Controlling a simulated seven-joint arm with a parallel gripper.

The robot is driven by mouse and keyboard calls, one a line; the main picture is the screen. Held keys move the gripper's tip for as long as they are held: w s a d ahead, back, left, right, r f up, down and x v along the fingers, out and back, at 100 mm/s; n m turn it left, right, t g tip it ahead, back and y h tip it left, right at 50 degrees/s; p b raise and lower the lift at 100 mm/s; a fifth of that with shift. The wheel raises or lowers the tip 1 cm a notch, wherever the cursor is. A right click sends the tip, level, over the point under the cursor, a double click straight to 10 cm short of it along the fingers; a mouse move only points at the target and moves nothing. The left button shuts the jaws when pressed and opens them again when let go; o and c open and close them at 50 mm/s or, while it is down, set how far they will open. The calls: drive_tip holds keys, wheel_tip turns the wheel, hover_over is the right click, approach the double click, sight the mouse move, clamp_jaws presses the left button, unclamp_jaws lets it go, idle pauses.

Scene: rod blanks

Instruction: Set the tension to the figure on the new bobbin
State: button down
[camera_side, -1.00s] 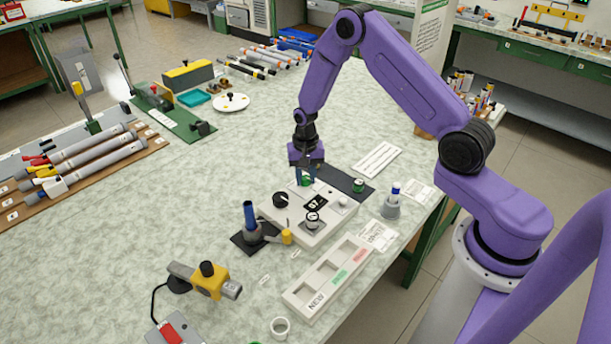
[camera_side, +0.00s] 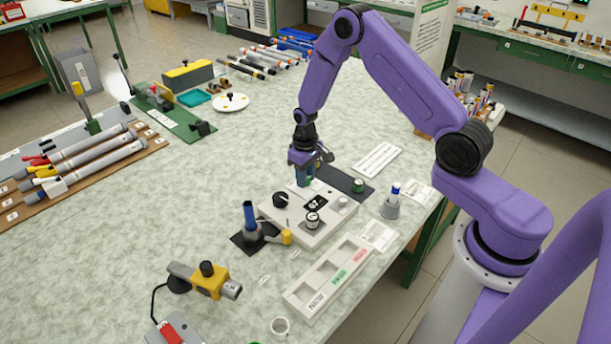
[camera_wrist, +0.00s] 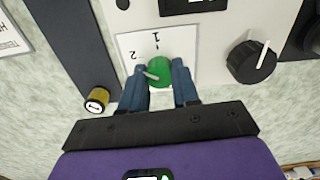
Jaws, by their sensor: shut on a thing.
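My gripper (camera_side: 305,178) is shut on the small green knob (camera_wrist: 159,71) at the edge of the pale control box (camera_side: 325,228). In the wrist view one blue finger is on each side of the knob. The knob's pale pointer line slants to the upper left, towards the side of the "2" on the white scale card (camera_wrist: 128,48); the "1" is at the card's top. In the side view the fingers mostly hide the knob. A white-topped cylinder (camera_side: 312,220) stands on the box. I cannot tell which thing is the new bobbin or read its figure.
A black knob (camera_wrist: 252,61) with a white line is beside the green one. A dark strip (camera_side: 340,178) behind the box bears a green-sided piece (camera_side: 359,186); a yellow piece (camera_wrist: 96,100) is near its other end. A labelled tray (camera_side: 300,300) lies in front.

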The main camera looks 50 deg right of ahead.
idle(0.4)
drive_tip(key=c, duration=0.8)
unclamp_jaws()
wheel_tip(320, 180, up, 18)
drive_tip(key=shift+f, duration=0.25)
drive_tip(key=shift+a, duration=0.1)
